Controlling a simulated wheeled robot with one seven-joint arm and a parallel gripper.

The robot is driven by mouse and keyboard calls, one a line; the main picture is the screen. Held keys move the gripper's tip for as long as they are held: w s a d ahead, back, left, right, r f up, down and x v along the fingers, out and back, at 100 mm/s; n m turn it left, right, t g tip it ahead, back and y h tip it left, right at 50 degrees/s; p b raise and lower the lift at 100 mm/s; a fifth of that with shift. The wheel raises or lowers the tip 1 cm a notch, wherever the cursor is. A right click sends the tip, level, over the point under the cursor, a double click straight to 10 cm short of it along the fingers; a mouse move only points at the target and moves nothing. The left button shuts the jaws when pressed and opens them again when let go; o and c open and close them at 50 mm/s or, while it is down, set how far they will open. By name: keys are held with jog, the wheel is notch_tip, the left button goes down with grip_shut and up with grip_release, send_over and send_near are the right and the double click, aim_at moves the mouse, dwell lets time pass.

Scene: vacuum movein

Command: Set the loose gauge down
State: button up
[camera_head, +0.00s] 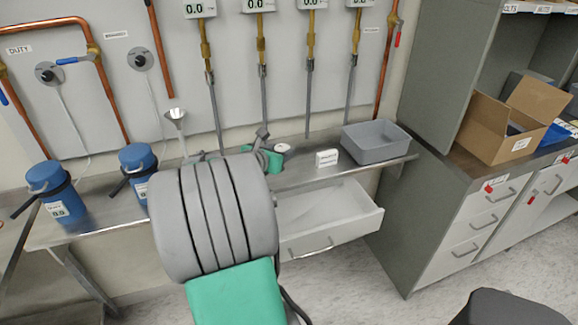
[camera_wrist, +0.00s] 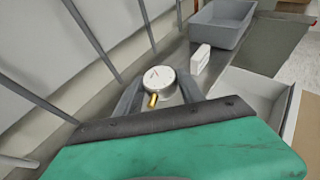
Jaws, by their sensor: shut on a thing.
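The loose gauge (camera_wrist: 157,79) has a round white dial with a red needle and a short brass stem. It sits between the fingers of my gripper (camera_wrist: 158,94), which is shut on it. In the head view the gauge (camera_head: 283,149) shows as a small pale disc at the tip of my gripper (camera_head: 268,148), over the back of the metal bench (camera_head: 303,174). I cannot tell whether the gauge touches the bench. My grey and green arm hides much of the bench in the head view.
A small white labelled block (camera_head: 327,158) and a grey bin (camera_head: 375,144) stand right of the gauge. A drawer (camera_head: 330,220) is open below the bench front. Metal rods (camera_head: 310,95) hang behind.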

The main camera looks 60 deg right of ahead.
send_over(286, 172)
notch_tip(286, 172, down, 6)
jog(key=shift+a+r, duration=0.1)
jog(key=shift+r, duration=0.1)
notch_tip(286, 172, down, 4)
jog(key=shift+r+b, duration=0.25)
jog(key=shift+b, duration=0.1)
jog(key=shift+r, duration=0.1)
jog(key=o, duration=1.4)
jog(key=shift+o, duration=0.2)
jog(key=shift+w+a+r, duration=0.1)
jog(key=shift+a+r, duration=0.05)
jog(key=shift+a, duration=0.05)
jog(key=v, duration=1.1)
jog(key=shift+a, duration=0.2)
